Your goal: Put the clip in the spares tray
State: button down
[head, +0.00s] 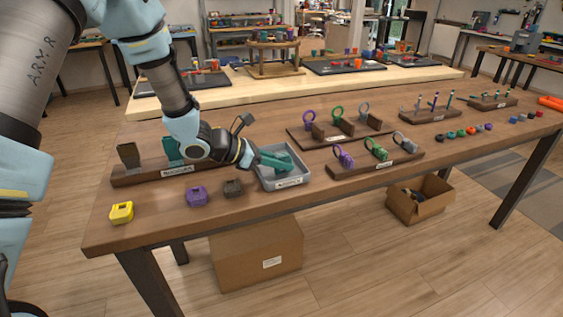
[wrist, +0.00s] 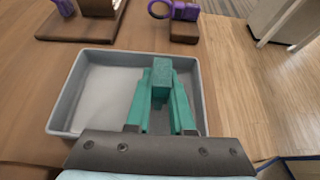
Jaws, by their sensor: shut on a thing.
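My gripper (head: 273,160) is over the grey tray (head: 262,184), reaching in from the left in the head view. In the wrist view the gripper (wrist: 161,95) has its two teal fingers shut on a small teal block (wrist: 162,72), which I take as the clip. The clip is between the fingertips, over the right part of the tray (wrist: 62,105). The rest of the visible tray floor is bare. I cannot tell whether the clip touches the floor. The tray's front label is too small to read.
Yellow (head: 121,212), purple (head: 196,196) and dark olive (head: 233,188) clips sit in a row left of the tray. A wooden rack (head: 130,177) stands behind them. Racks with ringed pieces (head: 376,164) stand to the right. The table's front edge is close to the tray.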

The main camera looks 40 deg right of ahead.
jog(key=shift+f, duration=0.2)
jog(key=c, duration=0.8)
grip_release()
jog(key=shift+r, duration=0.1)
jog(key=shift+r, duration=0.15)
jog(key=b+v, duration=0.1)
jog(key=v, duration=1.1)
